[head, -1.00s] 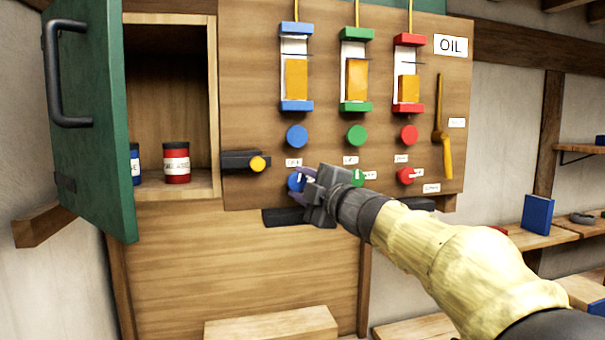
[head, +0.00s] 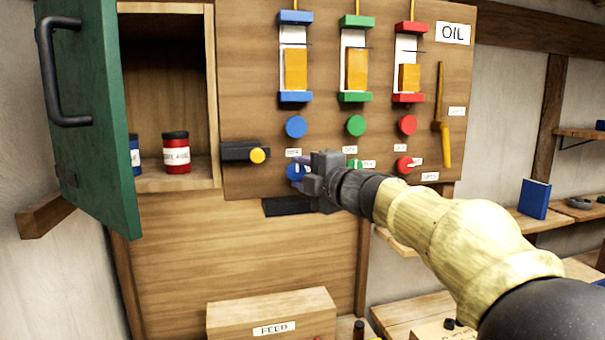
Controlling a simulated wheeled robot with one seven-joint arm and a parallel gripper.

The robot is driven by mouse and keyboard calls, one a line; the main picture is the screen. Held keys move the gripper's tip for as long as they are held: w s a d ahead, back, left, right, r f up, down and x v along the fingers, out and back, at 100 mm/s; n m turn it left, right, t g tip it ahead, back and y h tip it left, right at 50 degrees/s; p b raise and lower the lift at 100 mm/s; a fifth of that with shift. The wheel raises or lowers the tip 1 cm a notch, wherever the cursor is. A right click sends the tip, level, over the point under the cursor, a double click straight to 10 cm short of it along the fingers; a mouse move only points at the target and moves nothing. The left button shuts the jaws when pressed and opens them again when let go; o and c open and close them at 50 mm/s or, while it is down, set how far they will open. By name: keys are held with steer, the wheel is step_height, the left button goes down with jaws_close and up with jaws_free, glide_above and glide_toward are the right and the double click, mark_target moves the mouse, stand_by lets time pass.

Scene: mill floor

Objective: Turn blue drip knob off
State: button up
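The oil board carries a lower row of knobs with white pointer marks. The blue drip knob (head: 293,172) sits below the blue round button (head: 296,127), and its mark looks about upright. My gripper (head: 303,178) is right at the blue knob, coming from the right, with its dark body partly covering the knob's right side. The fingers are small and partly hidden, so I cannot tell whether they grip the knob or only stand around it. The green knob (head: 355,164) shows an upright mark, and the red knob (head: 403,164) shows a roughly level mark.
A green cabinet door (head: 90,120) stands open at left, with a red can (head: 176,155) inside. A black lever with a yellow end (head: 257,155) juts out left of the knobs. A yellow handle (head: 445,130) is at right. A FEED box (head: 272,314) stands below.

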steer(key=o, duration=0.4)
steer(key=shift+s+d+f+b, duration=0.1)
steer(key=shift+s+d+b, duration=0.3)
steer(key=shift+s, duration=0.1)
steer(key=b+v, duration=0.5)
steer(key=v, duration=1.1)
steer(key=shift+s+a, duration=0.1)
